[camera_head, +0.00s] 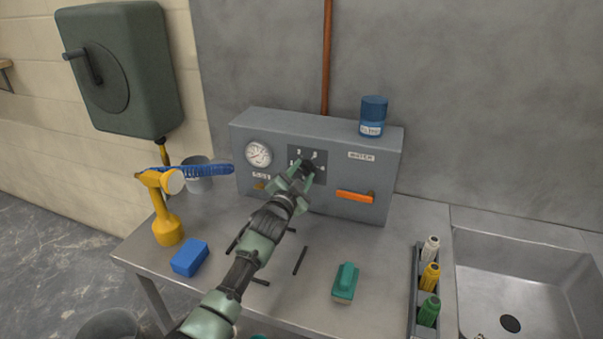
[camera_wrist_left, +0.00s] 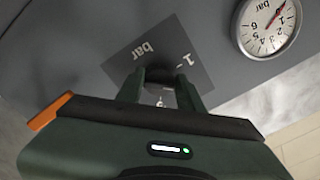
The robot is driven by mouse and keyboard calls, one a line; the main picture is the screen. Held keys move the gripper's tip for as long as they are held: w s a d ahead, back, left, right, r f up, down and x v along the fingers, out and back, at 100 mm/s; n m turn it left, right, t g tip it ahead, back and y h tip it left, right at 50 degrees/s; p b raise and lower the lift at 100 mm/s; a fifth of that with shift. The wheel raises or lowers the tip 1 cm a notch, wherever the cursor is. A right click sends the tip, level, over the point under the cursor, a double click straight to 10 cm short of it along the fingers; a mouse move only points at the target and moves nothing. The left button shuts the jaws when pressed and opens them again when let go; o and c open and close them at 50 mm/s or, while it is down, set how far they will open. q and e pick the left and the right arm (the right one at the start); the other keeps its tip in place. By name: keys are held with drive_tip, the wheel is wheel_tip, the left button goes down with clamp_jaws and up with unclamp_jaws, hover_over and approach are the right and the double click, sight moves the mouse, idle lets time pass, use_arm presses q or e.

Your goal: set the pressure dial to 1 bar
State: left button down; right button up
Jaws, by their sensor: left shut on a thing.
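The pressure dial (camera_head: 309,164) is a dark knob on a darker square plate (camera_head: 321,178) on the front of the grey box (camera_head: 225,125). My left gripper (camera_head: 303,176) reaches it from the front, shut on the knob. In the left wrist view, the two fingers (camera_wrist_left: 168,88) stand either side of the dark knob (camera_wrist_left: 162,76), with "1" and "bar" printed on the plate beside it. The knob's pointer is hidden, so its setting cannot be told. A round white gauge (camera_head: 258,154) sits left of the plate; it also shows in the left wrist view (camera_wrist_left: 266,25). My right gripper is not in view.
An orange handle (camera_head: 355,197) is right of the dial, under a "WATER" label. A blue tin (camera_head: 373,115) stands on the box. A sink (camera_head: 520,285) is at right.

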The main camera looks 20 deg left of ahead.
use_arm(q)
drive_tip(key=n, duration=0.4)
drive_tip(key=shift+d+f+n, duration=0.1)
drive_tip(key=shift+f+n, duration=0.05)
drive_tip(key=shift+n, duration=1.95)
drive_tip(key=shift+d, duration=0.1)
drive_tip(key=c, duration=0.9)
unclamp_jaws()
drive_tip(key=shift+s, duration=0.1)
drive_tip(key=s, duration=0.7)
drive_tip(key=shift+s, duration=0.35)
